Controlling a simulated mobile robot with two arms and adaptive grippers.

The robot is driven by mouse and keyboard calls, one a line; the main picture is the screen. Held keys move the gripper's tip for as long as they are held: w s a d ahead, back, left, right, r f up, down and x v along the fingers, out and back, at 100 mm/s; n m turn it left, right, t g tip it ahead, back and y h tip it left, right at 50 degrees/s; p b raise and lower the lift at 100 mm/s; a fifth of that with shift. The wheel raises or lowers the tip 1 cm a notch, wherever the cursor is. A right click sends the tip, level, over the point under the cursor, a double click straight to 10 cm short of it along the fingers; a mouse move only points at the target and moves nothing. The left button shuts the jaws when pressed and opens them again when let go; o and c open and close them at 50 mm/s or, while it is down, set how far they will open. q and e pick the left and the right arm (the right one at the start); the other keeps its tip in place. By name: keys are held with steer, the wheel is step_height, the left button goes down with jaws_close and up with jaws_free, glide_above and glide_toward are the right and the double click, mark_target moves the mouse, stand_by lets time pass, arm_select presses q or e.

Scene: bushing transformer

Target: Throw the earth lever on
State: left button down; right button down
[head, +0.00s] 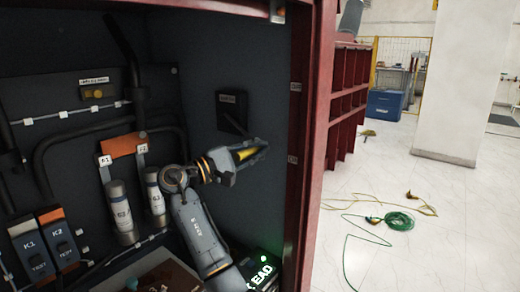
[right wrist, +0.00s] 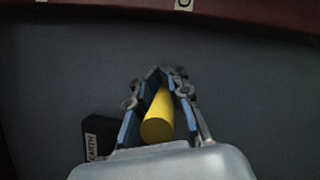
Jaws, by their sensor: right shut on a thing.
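The earth lever's yellow handle (head: 245,154) is between the fingers of my right gripper (head: 254,151), inside the cabinet near its right side wall. The right wrist view shows the handle (right wrist: 157,122) end-on, with the blue-padded fingers (right wrist: 160,80) shut along both sides of it. A black box (head: 232,111) is mounted on the side wall just above the gripper. In the right wrist view this box (right wrist: 98,138) carries the label EARTH. The lever's joint with the box is hidden. My left gripper is not in view.
The cabinet's red frame (head: 309,140) stands close to the right of my gripper. Fuses (head: 121,206) with an orange bar (head: 122,146), cables and the K1 and K2 units (head: 47,243) are on the left. A lit green sign (head: 263,273) is below. A green cable (head: 397,221) lies on the floor outside.

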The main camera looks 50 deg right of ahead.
steer(key=shift+w+a+f, duration=0.1)
steer(key=shift+f, duration=0.5)
steer(key=c, duration=1.2)
jaws_free()
steer(key=shift+w, duration=0.3)
steer(key=shift+a+r, duration=0.1)
steer(key=shift+a, duration=0.25)
steer(key=v, duration=1.1)
steer(key=shift+w, duration=0.15)
steer(key=shift+a+f, duration=0.1)
steer(key=shift+f, duration=0.1)
